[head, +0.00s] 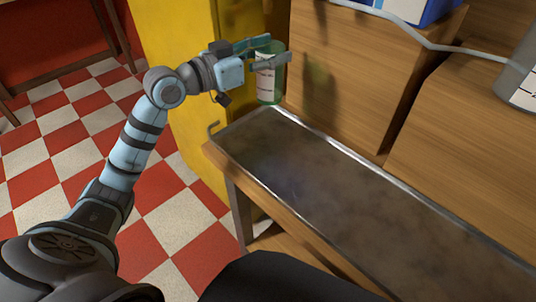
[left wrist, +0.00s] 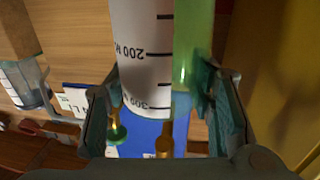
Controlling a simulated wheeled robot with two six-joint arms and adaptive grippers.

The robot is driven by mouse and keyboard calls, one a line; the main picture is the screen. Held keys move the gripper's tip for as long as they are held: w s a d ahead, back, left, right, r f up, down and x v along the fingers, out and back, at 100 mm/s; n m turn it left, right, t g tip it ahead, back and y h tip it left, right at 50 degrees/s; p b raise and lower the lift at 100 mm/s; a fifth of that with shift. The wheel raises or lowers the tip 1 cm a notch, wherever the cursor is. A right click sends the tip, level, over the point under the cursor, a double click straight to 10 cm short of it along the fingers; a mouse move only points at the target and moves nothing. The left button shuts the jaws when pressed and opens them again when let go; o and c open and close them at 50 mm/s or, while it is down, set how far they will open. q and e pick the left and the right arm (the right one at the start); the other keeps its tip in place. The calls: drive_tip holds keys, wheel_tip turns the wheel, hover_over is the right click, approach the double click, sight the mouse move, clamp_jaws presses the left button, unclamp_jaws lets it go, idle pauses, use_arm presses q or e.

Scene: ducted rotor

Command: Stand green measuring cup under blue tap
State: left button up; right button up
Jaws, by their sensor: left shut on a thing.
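My left gripper (head: 270,54) is shut on the green measuring cup (head: 268,88), a translucent green cylinder with a white scale label. The cup hangs roughly upright in the air near the far left end of the metal tray. In the left wrist view the cup (left wrist: 182,50) fills the middle between the two fingers, with 200 and 300 marks on its label. Behind it are a green tap-like piece (left wrist: 117,132) and a brass-coloured one (left wrist: 163,140) against a blue panel. I cannot make out which tap is the blue one. My right gripper is not in view.
The long metal tray (head: 300,170) on the wooden bench is empty. A wooden box (head: 345,70) stands behind it, with a blue and white object (head: 425,10) on top. A grey container (head: 520,75) is at right. A yellow cabinet (head: 180,60) stands behind my arm.

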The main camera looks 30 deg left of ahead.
sight(258, 95)
use_arm(q)
drive_tip(key=shift+a+f+b, duration=0.15)
drive_tip(key=shift+f+b, duration=0.15)
drive_tip(key=shift+f, duration=0.2)
wheel_tip(258, 95, down, 6)
drive_tip(key=shift+f+b, duration=0.15)
drive_tip(key=shift+b, duration=1.1)
drive_tip(key=shift+f+b, duration=0.4)
drive_tip(key=shift+f, duration=0.7)
drive_tip(key=shift+r, duration=0.15)
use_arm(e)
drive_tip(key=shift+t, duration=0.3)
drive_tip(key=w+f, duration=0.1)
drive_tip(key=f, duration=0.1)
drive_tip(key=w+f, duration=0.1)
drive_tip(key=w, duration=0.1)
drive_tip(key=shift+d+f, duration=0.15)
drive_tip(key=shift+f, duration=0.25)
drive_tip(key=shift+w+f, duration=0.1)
use_arm(q)
drive_tip(key=o, duration=1.2)
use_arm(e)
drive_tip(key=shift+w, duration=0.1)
